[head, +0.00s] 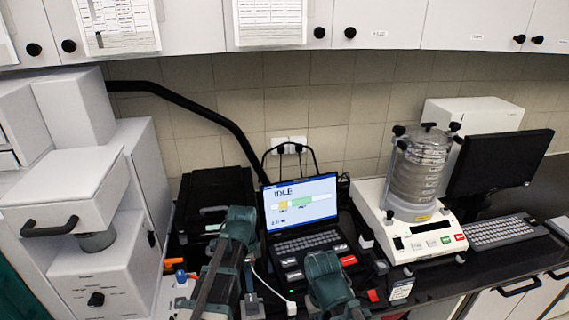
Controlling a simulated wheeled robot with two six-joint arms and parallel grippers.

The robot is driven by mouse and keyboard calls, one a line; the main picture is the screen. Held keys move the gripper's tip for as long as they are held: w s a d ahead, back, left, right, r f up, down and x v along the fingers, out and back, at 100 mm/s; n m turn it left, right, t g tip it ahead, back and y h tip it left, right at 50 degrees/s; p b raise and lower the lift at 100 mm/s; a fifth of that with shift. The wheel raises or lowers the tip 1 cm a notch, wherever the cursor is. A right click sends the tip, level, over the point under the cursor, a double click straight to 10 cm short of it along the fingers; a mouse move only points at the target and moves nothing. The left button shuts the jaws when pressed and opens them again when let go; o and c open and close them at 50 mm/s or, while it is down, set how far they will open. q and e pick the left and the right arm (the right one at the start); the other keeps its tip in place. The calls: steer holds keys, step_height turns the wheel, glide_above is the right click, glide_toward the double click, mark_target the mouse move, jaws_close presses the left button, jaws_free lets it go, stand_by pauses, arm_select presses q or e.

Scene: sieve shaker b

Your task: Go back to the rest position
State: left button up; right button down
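Parts of my two arms, dark green and grey, rise from the bottom edge in the middle of the head view, in front of the laptop. I cannot make out the fingers of either gripper, and nothing held can be seen.
The black counter (411,285) runs along a tiled wall. A grey machine with a handle (72,227) stands at left. A black box (216,194) is left of the laptop. A monitor (497,165) and keyboard (495,231) are at right. Cupboards (378,22) hang above.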

arm_select(q)
steer(key=s+d+f+n+y+b, duration=0.1)
steer(key=s+d+f+n+b, duration=0.9)
steer(key=s, duration=0.4)
steer(key=shift+d+f+n, duration=0.15)
steer(key=shift+f+n, duration=0.1)
steer(key=shift+n, duration=0.15)
steer(key=shift+s, duration=0.1)
